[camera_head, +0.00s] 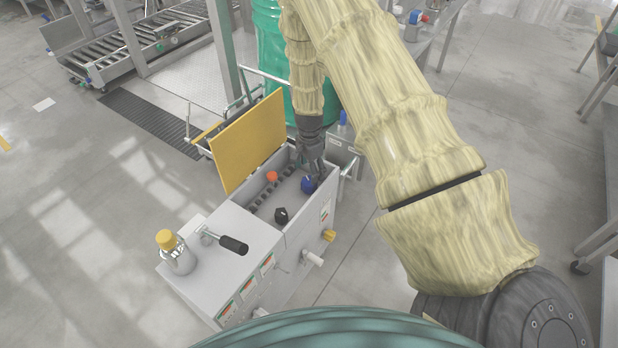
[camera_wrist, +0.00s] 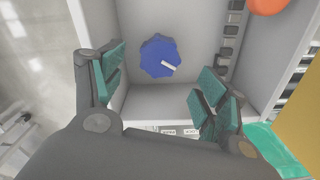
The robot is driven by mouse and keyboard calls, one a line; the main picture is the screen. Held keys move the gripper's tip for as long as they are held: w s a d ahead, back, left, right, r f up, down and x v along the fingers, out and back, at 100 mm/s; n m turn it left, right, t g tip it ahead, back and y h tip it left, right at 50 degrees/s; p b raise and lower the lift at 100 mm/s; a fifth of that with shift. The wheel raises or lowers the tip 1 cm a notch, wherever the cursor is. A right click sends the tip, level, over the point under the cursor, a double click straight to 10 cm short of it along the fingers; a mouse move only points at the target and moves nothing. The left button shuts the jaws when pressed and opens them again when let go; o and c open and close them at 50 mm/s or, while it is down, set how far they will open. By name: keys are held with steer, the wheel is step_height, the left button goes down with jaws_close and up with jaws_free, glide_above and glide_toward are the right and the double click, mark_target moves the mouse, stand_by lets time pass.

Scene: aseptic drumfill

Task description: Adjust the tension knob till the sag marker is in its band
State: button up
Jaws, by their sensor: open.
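A blue knob (camera_wrist: 158,54) with a white pointer mark sits inside the open grey box. In the head view the blue knob (camera_head: 308,184) is at the box's right end, close under my gripper (camera_head: 312,168). In the wrist view my gripper (camera_wrist: 158,88) is open, its green-padded fingers spread to either side and nearer the camera than the knob. The fingers appear apart from the knob, and nothing is between the pads. I cannot make out a sag marker or its band in either view.
An orange knob (camera_head: 272,176) and a black knob (camera_head: 281,215) share the box (camera_head: 300,222). A raised yellow lid (camera_head: 250,142) stands along its back edge. A green drum (camera_head: 272,40) stands behind.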

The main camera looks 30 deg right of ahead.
mark_target(309, 181)
steer(key=shift+r, duration=2.45)
steer(key=n+b, duration=0.2)
steer(key=n, duration=0.3)
steer(key=f+n+b, duration=0.1)
steer(key=n, duration=0.4)
steer(key=n+b, duration=0.2)
steer(key=n, duration=0.4)
steer(key=shift+f+b, duration=0.15)
steer(key=shift+b, duration=0.15)
steer(key=n+b, duration=0.1)
steer(key=n, duration=0.5)
steer(key=shift+f, duration=0.1)
step_height(309, 181, down, 11)
steer(key=shift+r+b, duration=0.15)
steer(key=shift+b, duration=0.2)
